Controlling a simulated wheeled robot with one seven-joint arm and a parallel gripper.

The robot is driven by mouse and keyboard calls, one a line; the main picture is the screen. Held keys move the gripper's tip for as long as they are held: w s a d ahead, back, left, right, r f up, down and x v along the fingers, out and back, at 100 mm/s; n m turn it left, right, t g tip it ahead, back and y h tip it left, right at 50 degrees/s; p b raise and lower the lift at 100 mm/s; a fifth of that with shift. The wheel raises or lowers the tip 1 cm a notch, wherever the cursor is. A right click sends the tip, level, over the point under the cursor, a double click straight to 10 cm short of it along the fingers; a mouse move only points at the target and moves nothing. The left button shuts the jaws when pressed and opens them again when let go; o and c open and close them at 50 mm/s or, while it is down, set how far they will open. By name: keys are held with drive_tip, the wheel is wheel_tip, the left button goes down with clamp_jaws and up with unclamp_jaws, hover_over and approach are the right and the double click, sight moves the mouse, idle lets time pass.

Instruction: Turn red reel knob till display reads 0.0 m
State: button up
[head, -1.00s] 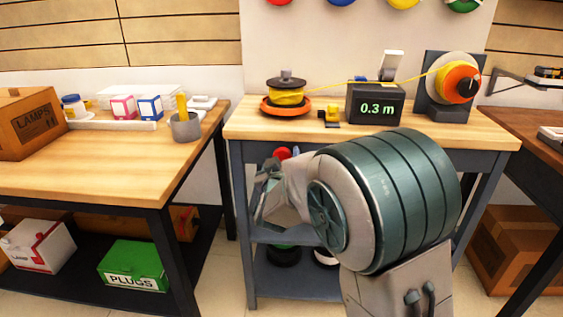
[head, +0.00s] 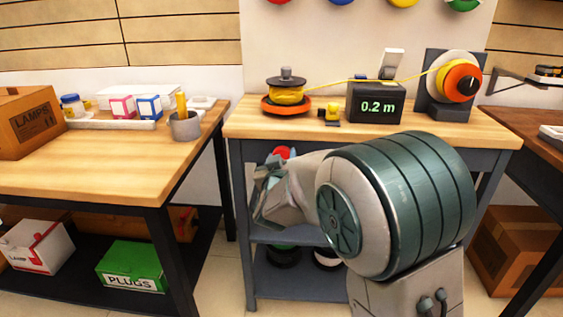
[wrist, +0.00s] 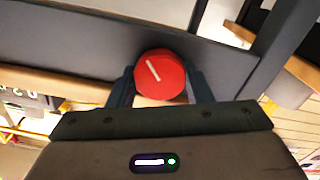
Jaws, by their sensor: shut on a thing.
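The red reel knob (wrist: 160,74) sits below the bench front and carries a white pointer line, tilted in the wrist view. My gripper (wrist: 160,88) has one finger on each side of the knob and is shut on it. In the head view a small red part of the knob (head: 282,153) shows above my gripper (head: 265,188); my arm hides much of the area. The display (head: 377,106) on the bench reads 0.2 m. Yellow line runs from the flat spool (head: 287,97) past the display to the orange and white reel (head: 461,81).
The wooden bench top (head: 255,127) carries the spool, display, reel and a small yellow item (head: 331,114). A left table holds a cardboard box (head: 30,122), small boxes and a grey cup (head: 185,126). A green PLUGS box (head: 133,265) is on its lower shelf.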

drive_tip(key=shift+f+m+b, duration=0.1)
drive_tip(key=shift+m+b, duration=2.95)
drive_tip(key=shift+m, duration=1.35)
drive_tip(key=o, duration=1)
drive_tip(key=shift+s+a+p, duration=0.2)
drive_tip(key=shift+s+p, duration=1.55)
drive_tip(key=shift+s, duration=5.2)
